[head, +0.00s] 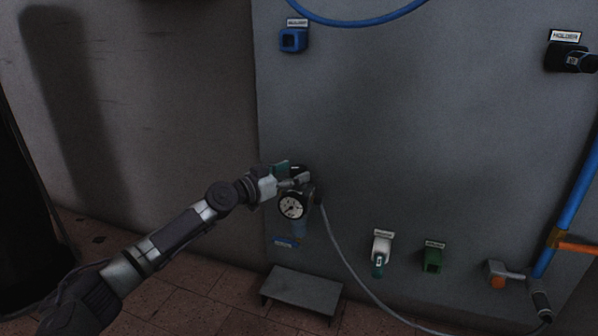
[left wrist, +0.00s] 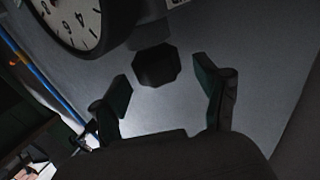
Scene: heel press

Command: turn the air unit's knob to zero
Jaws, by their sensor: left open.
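The air unit hangs low on the left part of the grey panel, with a round white dial gauge (head: 292,207) on its front. The gauge also shows large at the top left of the left wrist view (left wrist: 78,18). A dark, many-sided knob (left wrist: 157,65) sits beside the gauge in the left wrist view. My left gripper (head: 293,177) is at the top of the unit, and in the head view it largely hides the knob. In the left wrist view the gripper (left wrist: 163,84) is open. Its fingers stand apart on either side of the knob, with no clear contact. My right gripper is out of view.
A grey hose (head: 345,254) runs from the unit down to the right. A grey step (head: 302,289) stands below. Blue (head: 292,40), white (head: 381,246) and green (head: 433,258) holders are on the panel. The panel's middle is clear.

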